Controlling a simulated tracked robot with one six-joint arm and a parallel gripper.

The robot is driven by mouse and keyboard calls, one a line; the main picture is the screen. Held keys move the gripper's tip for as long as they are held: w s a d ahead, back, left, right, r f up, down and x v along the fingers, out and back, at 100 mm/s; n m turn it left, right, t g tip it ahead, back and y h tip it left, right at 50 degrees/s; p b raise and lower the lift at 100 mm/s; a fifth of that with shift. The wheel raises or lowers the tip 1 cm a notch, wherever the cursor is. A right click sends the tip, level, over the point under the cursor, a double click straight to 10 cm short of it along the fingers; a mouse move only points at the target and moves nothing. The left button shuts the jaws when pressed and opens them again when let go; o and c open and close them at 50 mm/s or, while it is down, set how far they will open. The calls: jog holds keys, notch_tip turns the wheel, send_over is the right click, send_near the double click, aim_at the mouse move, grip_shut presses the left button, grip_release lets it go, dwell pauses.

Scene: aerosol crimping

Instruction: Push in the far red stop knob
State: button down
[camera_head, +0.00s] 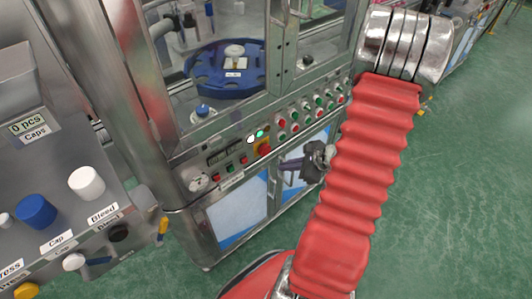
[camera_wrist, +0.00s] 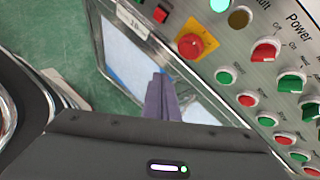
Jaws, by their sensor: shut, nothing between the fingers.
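A red stop knob on a yellow square plate (camera_head: 264,149) sits on the steel control panel of the cabinet. It also shows at the top of the wrist view (camera_wrist: 190,45). My gripper (camera_head: 283,165) is in front of the cabinet, below and to the right of this knob in the head view. Its dark purple fingers are together and empty, pointing up the wrist view (camera_wrist: 158,80). The fingertips are apart from the knob, which is up and to the right of them in the wrist view.
Rows of red and green buttons and switches (camera_head: 308,110) lie right of the knob. Small red buttons (camera_wrist: 160,14) are at its left. A side console with blue and white caps (camera_head: 36,212) stands at the left. Green floor (camera_head: 475,180) is open at right.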

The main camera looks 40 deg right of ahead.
jog(key=shift+w+a, duration=0.1)
jog(key=shift+w, duration=2.6)
jog(key=shift+w+r, duration=0.1)
jog(key=shift+w, duration=0.6)
dwell(0.8)
jog(key=shift+s, duration=0.8)
jog(key=shift+s, duration=0.15)
jog(key=s, duration=0.4)
jog(key=shift+s, duration=0.35)
